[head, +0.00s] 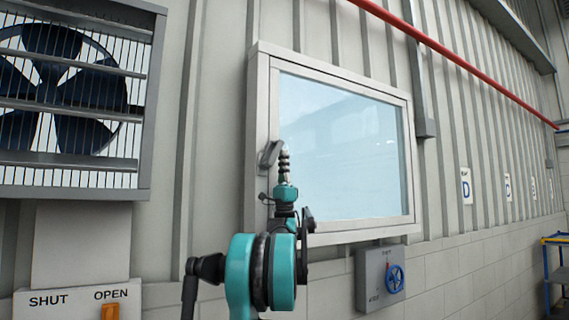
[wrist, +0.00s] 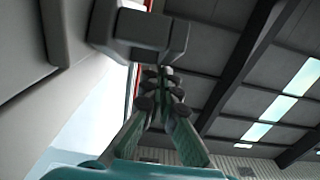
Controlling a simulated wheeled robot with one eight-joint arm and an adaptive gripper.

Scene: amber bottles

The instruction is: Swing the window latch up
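The window latch (head: 270,154) is a short grey lever on the left side of the white window frame (head: 262,100). In the head view it sits tilted, just left of my gripper (head: 284,150). In the wrist view the latch (wrist: 150,32) is a grey block at the top, right by the fingertips of my gripper (wrist: 160,74). The two fingers converge and look shut, with nothing visible between them. Whether the tips touch the latch, I cannot tell. My wrist and teal arm parts hide the lower left of the frame.
A barred fan (head: 75,90) is on the wall at left, above a SHUT/OPEN switch panel (head: 75,300). A grey box with a blue handwheel (head: 395,278) is below the window. A red pipe (head: 470,68) runs along the upper wall. A blue rack (head: 550,270) stands far right.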

